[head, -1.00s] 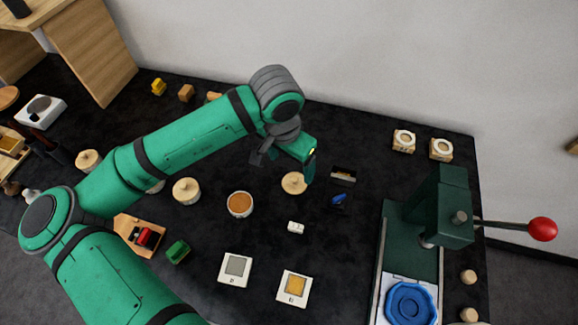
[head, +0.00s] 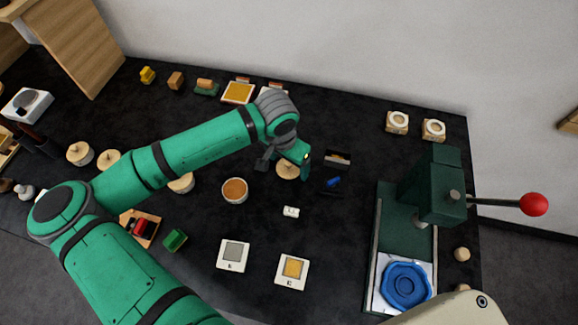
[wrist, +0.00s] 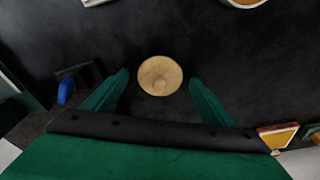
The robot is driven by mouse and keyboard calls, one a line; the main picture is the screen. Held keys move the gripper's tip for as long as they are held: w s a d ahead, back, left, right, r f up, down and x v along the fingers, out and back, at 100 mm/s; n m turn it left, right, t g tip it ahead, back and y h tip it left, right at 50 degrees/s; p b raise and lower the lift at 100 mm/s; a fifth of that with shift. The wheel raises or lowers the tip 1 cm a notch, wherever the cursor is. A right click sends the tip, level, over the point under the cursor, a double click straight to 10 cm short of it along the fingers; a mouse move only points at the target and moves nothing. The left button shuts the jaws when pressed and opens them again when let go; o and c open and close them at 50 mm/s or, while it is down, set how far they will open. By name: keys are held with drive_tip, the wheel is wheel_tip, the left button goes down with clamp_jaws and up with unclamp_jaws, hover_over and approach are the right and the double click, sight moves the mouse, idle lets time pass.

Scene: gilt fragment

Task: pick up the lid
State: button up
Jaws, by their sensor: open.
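The lid is a round, pale wooden disc with a small knob. In the head view the lid (head: 288,171) lies on the black table top, partly hidden behind my gripper (head: 290,163). In the wrist view the lid (wrist: 160,76) lies near the middle, just beyond and between my two green fingertips (wrist: 157,82). My gripper is open and empty, with clear space on both sides of the lid. I cannot tell its exact height above the lid. An open round pot with orange-brown contents (head: 235,190) stands left of the lid.
A black holder with a blue item (head: 333,183) lies close to the right of the lid. A small white block (head: 291,212) lies in front. A green press with a red-knobbed lever (head: 430,205) stands at the right. Several lidded wooden pots (head: 80,153) stand at the left.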

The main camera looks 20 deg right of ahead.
drive_tip(key=c, duration=1.1)
